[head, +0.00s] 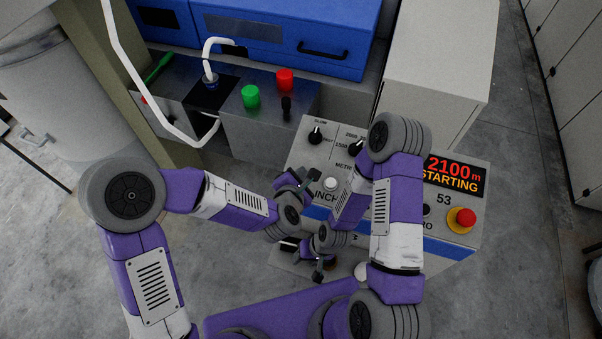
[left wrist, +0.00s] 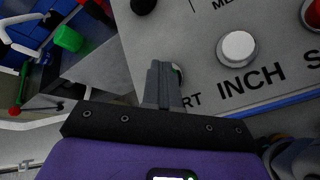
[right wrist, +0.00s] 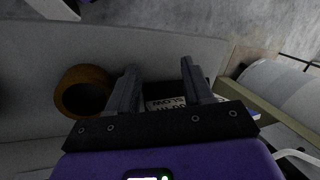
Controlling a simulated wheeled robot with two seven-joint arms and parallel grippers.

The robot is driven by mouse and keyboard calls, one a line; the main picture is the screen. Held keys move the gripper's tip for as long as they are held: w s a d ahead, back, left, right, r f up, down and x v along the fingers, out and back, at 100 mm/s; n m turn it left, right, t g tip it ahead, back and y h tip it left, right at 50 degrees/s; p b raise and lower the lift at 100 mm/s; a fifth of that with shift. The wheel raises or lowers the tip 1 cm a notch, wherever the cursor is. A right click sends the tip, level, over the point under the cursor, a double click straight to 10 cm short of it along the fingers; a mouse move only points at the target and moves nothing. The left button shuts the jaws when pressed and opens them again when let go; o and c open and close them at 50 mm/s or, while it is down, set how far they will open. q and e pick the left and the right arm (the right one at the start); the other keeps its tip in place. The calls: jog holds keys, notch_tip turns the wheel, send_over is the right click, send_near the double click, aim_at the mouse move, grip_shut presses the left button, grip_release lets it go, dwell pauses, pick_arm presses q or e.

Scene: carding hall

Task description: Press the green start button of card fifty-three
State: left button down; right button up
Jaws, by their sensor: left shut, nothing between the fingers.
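The control panel (head: 300,152) of card 53 has a display (head: 455,176) reading "2100 m STARTING". In the left wrist view, a sliver of the green start button (left wrist: 179,72) shows beside the fingertips of my left gripper (left wrist: 165,68), above the letters "RT". The fingers are shut and empty and hide most of the button; they seem to be at it, but I cannot tell whether they touch. In the head view my left gripper (head: 291,181) covers that spot. My right gripper (right wrist: 158,70) is open and empty, low in front of the panel.
A white INCH button (left wrist: 238,47) is right of the left fingertips, with a red button (left wrist: 314,13) beyond. A red emergency knob (head: 461,219) is on the panel's right. A brown ring (right wrist: 83,91) lies left of my right gripper's fingers.

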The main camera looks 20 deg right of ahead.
jog(key=shift+f, duration=0.15)
pick_arm(q)
jog(key=shift+a+r+p, duration=0.1)
jog(key=shift+r+p, duration=0.45)
jog(key=shift+r, duration=0.2)
pick_arm(e)
jog(key=shift+w+r, duration=0.1)
jog(key=shift+r, duration=0.3)
pick_arm(q)
jog(key=shift+r, duration=0.15)
pick_arm(e)
jog(key=shift+r, duration=0.15)
jog(key=shift+r+p, duration=1.5)
jog(key=shift+p, duration=0.05)
pick_arm(q)
jog(key=r, duration=0.3)
jog(key=s+r, duration=0.1)
jog(key=shift+a+r, duration=0.3)
jog(key=shift+a, duration=0.05)
jog(key=shift+s, duration=0.15)
pick_arm(e)
jog(key=shift+f, duration=0.1)
